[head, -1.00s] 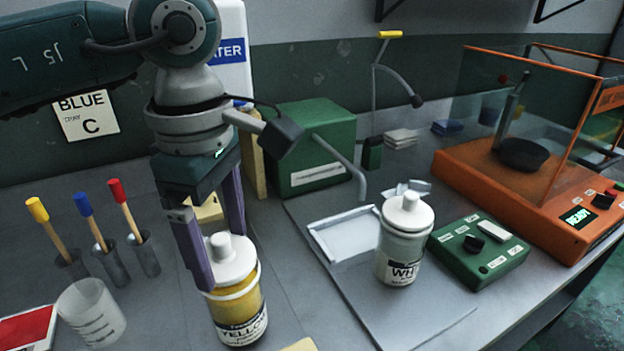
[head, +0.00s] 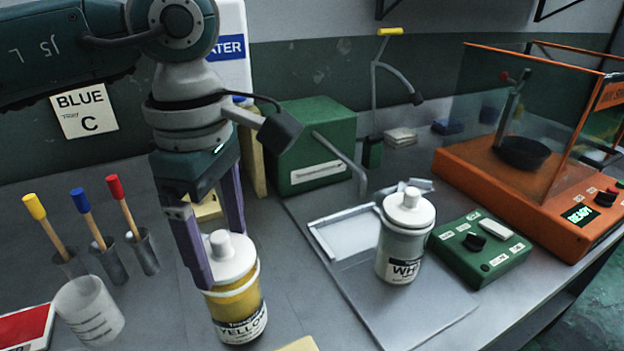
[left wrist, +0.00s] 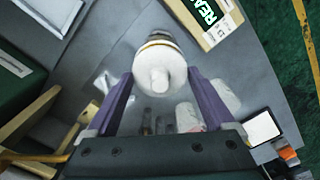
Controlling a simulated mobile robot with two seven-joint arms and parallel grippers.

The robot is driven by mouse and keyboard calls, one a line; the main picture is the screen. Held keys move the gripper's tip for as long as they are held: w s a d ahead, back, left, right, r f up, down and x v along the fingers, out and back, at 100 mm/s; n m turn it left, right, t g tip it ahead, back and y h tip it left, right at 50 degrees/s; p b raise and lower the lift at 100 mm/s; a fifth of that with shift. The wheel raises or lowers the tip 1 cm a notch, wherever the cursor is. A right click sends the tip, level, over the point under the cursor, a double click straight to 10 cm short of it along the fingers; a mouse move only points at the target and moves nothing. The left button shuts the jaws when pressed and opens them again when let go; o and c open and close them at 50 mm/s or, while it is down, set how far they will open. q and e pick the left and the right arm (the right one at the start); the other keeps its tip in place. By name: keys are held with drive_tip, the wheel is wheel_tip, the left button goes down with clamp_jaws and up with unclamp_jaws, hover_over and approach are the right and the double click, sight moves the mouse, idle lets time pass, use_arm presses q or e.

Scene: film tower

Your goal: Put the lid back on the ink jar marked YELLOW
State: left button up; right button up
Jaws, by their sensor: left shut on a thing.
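The ink jar marked YELLOW (head: 240,312) stands upright on the grey bench at the lower middle of the head view. Its white lid (head: 231,262), with a round knob, is at the jar's mouth. My left gripper (head: 222,262) points down and is shut on the lid, one purple finger on each side. In the left wrist view, the lid (left wrist: 158,74) shows between the two fingers, with the rim behind it. I cannot tell whether the lid is fully seated. My right gripper is not in view.
A white-lidded jar marked WH (head: 404,245) stands to the right on a grey plate. A clear beaker (head: 92,312) and several coloured-handled sticks in grey holders (head: 108,262) are at left. A green control box (head: 480,252) and orange machine (head: 555,205) are at right.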

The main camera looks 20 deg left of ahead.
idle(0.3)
use_arm(q)
drive_tip(key=o, duration=1.1)
drive_tip(key=shift+r, duration=0.15)
drive_tip(key=shift+r+p, duration=2.55)
drive_tip(key=shift+r, duration=0.85)
drive_tip(key=shift+c, duration=0.3)
clamp_jaws()
